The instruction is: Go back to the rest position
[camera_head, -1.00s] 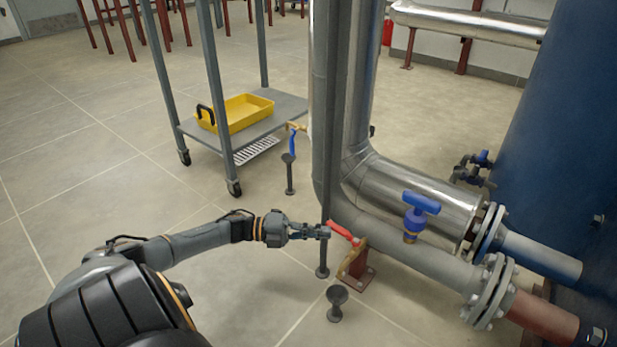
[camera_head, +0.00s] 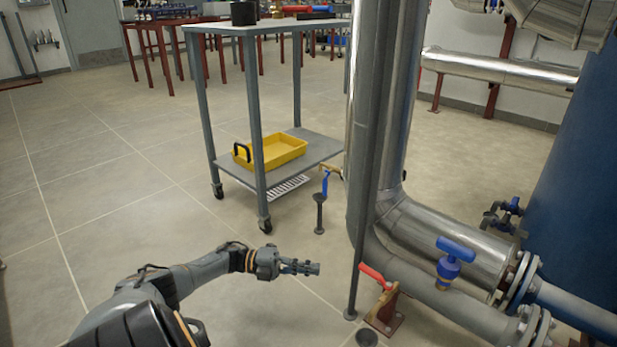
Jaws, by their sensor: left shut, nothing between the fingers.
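My left gripper (camera_head: 302,268) is shut and empty, held in free air above the tiled floor. It points right, toward the red-handled valve (camera_head: 375,277), and is apart from it. The red handle sits by a brown bracket (camera_head: 386,312) at the foot of the pipes. My right gripper is not in the picture.
A thick metal pipe (camera_head: 408,110) and a thin grey post (camera_head: 358,255) stand right of my gripper. A blue-handled valve (camera_head: 454,249) sits on the lower pipe. A wheeled cart (camera_head: 325,147) with a yellow tray (camera_head: 290,150) stands behind. The floor (camera_head: 120,210) at left is clear.

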